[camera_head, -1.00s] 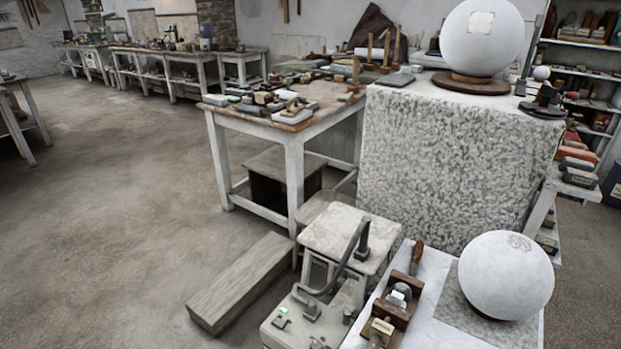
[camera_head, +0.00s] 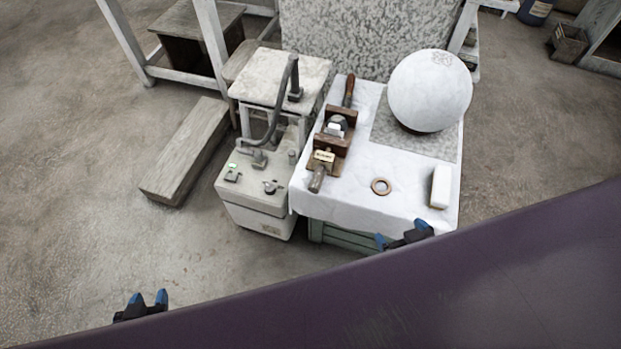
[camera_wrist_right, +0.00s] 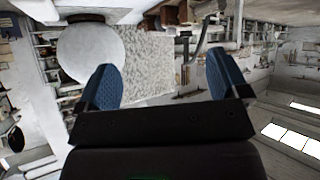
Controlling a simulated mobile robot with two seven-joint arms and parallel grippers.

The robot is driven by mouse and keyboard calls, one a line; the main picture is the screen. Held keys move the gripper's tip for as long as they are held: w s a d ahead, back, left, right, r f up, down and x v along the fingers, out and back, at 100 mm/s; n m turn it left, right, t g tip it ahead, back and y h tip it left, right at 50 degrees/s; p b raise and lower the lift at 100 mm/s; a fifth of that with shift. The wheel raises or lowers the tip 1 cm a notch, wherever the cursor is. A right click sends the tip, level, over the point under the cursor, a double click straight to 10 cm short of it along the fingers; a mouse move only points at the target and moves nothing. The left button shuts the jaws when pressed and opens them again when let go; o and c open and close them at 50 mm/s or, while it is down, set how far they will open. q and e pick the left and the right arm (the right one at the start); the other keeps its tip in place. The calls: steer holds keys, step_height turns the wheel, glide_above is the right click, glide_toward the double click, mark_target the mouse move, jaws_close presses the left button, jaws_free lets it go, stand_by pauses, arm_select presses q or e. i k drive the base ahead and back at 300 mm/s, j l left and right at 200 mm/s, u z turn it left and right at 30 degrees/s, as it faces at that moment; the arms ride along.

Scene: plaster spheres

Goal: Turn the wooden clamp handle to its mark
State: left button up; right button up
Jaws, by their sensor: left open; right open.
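A wooden clamp (camera_head: 345,142) with a small light label (camera_head: 324,156) lies on the white-covered table (camera_head: 340,205), left of a large white sphere (camera_head: 430,90). A grey-brown wooden handle (camera_head: 317,181) sticks out of its near end. A red-brown handle (camera_head: 349,92) shows at its far end. I cannot make out a mark. My right gripper (camera_head: 401,233) is open and empty at the table's near edge, apart from the clamp. Its open blue fingers also show in the right wrist view (camera_wrist_right: 160,68). My left gripper (camera_head: 148,298) is open and empty over the floor at lower left.
A long beam (camera_head: 185,150) lies on the floor. A purple-dark surface covers the lower right foreground.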

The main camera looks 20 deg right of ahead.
mark_target(317, 180)
steer(key=j+z, duration=0.25)
steer(key=z, duration=0.15)
steer(key=i+j+z, duration=0.1)
steer(key=j+z, duration=0.2)
steer(key=z, duration=0.15)
steer(key=j+z, duration=0.15)
steer(key=j, duration=0.25)
steer(key=k+j+z, duration=0.15)
steer(key=j, duration=0.25)
steer(key=k+j, duration=0.1)
steer(key=j, duration=0.6)
steer(key=j+z, duration=0.1)
steer(key=j, duration=0.6)
steer(key=k+j, duration=0.15)
steer(key=j, duration=0.5)
